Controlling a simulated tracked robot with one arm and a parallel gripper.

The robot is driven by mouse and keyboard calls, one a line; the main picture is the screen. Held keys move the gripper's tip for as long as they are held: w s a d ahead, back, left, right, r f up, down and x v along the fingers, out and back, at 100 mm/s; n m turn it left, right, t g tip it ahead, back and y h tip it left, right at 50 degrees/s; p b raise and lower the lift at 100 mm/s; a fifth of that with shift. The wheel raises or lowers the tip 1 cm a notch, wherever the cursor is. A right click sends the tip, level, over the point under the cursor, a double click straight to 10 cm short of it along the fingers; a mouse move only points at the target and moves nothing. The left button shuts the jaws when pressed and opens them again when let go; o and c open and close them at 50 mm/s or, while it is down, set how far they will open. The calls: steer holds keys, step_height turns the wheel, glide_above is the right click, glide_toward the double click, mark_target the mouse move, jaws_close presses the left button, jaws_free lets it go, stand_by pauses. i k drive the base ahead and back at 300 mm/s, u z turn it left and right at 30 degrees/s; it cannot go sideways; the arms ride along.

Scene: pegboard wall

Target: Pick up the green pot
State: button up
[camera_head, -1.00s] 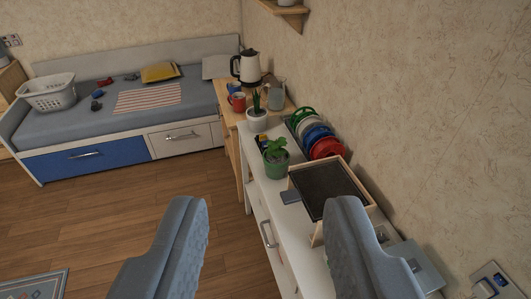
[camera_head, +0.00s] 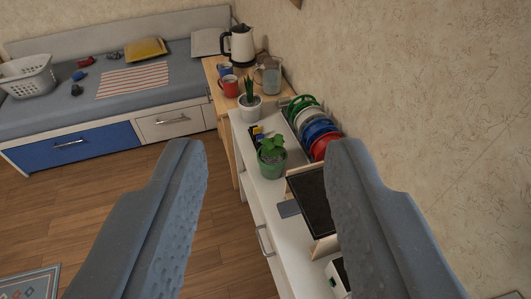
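The green pot (camera_head: 271,163) holds a leafy green plant and stands upright on the white cabinet (camera_head: 262,199), near its left edge. My gripper (camera_head: 260,165) is open and empty. Its two grey fingers are in the near foreground, with the pot showing in the gap between them, farther off. Nothing touches the pot. The right finger hides part of the cabinet top and the framed dark panel.
Behind the pot stand a white pot with a spiky plant (camera_head: 250,107) and a rack of coloured rings (camera_head: 316,128). A wooden-framed dark panel (camera_head: 312,203) is close on its right. The wall (camera_head: 440,110) bounds the right side; open floor (camera_head: 210,225) lies left.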

mark_target(272, 157)
steer(key=z, duration=0.05)
steer(key=k, duration=1.2)
steer(key=u, duration=0.6)
steer(key=i, duration=2.3)
steer(key=z, duration=0.6)
